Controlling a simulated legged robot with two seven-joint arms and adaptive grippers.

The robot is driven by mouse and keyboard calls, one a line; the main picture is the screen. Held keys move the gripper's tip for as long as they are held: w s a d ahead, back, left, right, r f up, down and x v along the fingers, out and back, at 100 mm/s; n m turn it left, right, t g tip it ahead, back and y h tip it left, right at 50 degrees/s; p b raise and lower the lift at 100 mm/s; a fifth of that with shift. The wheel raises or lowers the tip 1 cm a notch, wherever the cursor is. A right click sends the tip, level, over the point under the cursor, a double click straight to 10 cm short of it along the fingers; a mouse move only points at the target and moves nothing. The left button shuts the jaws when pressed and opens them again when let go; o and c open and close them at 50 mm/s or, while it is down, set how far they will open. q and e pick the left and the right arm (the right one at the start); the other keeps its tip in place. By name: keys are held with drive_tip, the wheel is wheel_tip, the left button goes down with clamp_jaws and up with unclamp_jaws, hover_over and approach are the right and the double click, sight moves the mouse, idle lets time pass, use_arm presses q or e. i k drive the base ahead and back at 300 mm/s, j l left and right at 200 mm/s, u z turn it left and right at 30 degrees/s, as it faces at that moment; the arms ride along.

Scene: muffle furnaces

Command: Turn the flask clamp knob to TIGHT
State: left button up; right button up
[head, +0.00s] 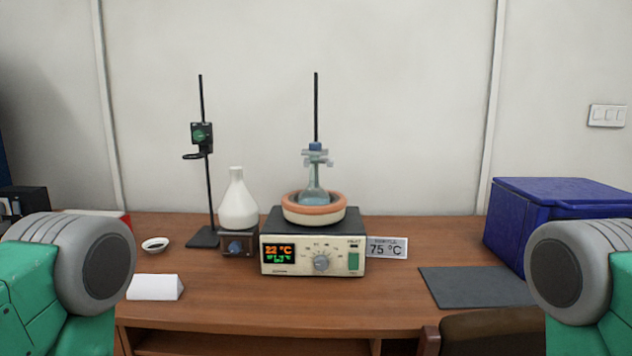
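A black clamp block with a green round knob (201,134) sits on the rod of the left stand (209,190), above a small black ring. A clear flask (315,192) with bluish contents stands upright in an orange-rimmed bath (314,212) on the hotplate (313,262). A pale clamp (317,157) is around its neck, below a blue top (315,146), in front of a second rod. Knob markings are too small to read, so I cannot tell any knob's setting. Only grey and green parts of my arms show at the lower corners; neither gripper is in view.
A white flask (238,202) stands on a brown box with a blue knob (235,247). A 75 °C sign (387,248), small dish (155,245), white card (155,288), grey mat (476,287) and blue box (556,212) share the wooden table. The front middle is clear.

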sight(312, 146)
drive_tip(key=i+j, duration=0.2)
drive_tip(key=i, duration=0.25)
drive_tip(key=i+j, duration=0.1)
drive_tip(key=j, duration=0.75)
drive_tip(key=i+j, duration=0.15)
drive_tip(key=j, duration=0.3)
